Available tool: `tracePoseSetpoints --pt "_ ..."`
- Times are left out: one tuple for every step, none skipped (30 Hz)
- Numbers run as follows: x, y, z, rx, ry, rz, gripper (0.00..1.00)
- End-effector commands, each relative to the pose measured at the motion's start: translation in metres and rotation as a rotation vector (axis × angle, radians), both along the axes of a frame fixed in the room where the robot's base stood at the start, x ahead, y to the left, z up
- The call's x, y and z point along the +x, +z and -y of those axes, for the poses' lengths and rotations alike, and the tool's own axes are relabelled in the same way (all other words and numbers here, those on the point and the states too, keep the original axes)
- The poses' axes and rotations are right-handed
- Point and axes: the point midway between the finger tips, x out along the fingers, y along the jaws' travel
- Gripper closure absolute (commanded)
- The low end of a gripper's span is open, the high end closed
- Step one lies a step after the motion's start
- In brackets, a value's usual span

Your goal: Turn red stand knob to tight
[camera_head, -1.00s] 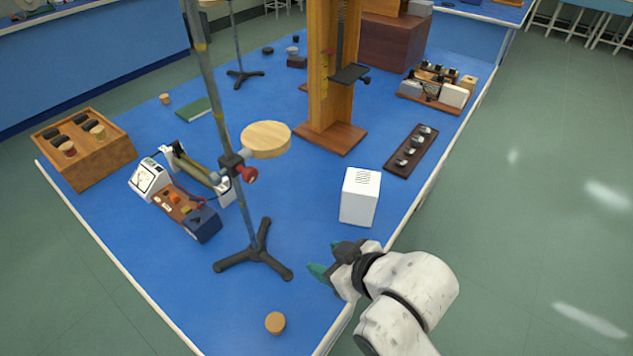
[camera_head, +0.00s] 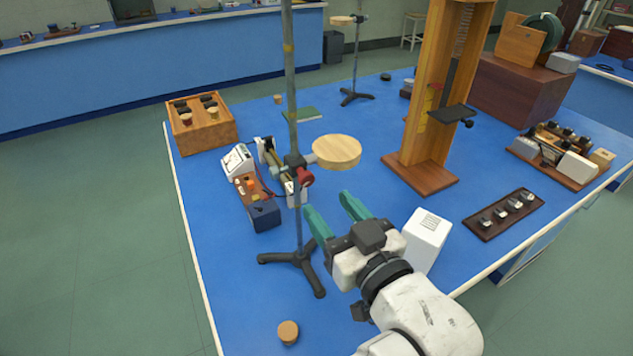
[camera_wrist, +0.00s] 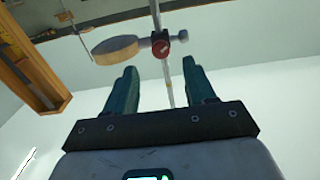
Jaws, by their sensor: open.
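The red stand knob (camera_head: 305,177) sits on a dark clamp on the near upright stand rod (camera_head: 291,100), beside a round wooden plate (camera_head: 337,151). In the wrist view the red knob (camera_wrist: 161,49) faces the camera, with the wooden plate (camera_wrist: 115,49) to its left. My gripper (camera_head: 332,212) has green fingers, open and empty, below and to the right of the knob in the head view. In the wrist view the knob shows beyond the fingertips of my gripper (camera_wrist: 160,72), between them and apart from them.
The stand's black tripod base (camera_head: 300,262) is on the blue bench. A white box (camera_head: 426,238) stands right beside my arm. A meter unit (camera_head: 240,162) is left of the rod, and a tall wooden frame (camera_head: 425,170) stands behind. A wooden disc (camera_head: 288,332) lies in front.

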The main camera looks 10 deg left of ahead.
Motion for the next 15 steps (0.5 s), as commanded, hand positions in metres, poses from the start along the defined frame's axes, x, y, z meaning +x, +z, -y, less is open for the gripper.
tracePoseSetpoints --pt "0.007 0.004 -0.006 0.005 0.001 -0.002 0.45" --pt "0.011 0.004 -0.009 0.005 0.001 -0.002 0.45" --pt "0.017 0.003 -0.012 0.006 0.000 -0.003 0.45" --pt "0.021 0.003 -0.015 0.004 0.000 -0.001 0.45" --pt "0.025 0.003 -0.017 0.005 0.000 -0.002 0.45" --pt "0.029 0.003 -0.020 0.003 0.000 -0.001 0.45" --pt "0.032 0.003 -0.023 0.005 0.000 -0.002 0.45" --pt "0.036 0.002 -0.024 0.004 0.000 -0.001 0.45" --pt "0.040 0.002 -0.027 0.003 -0.001 -0.002 0.45" --pt "0.042 0.001 -0.028 0.002 -0.001 -0.002 0.45" --pt "0.044 0.001 -0.030 0.002 -0.001 -0.001 0.45" --pt "0.047 0.001 -0.031 0.001 -0.001 -0.002 0.45" --pt "0.049 0.001 -0.033 0.001 -0.001 -0.002 0.45" --pt "0.050 0.001 -0.034 0.000 0.000 -0.001 0.45" --pt "0.051 0.000 -0.035 0.000 0.000 -0.001 0.45"
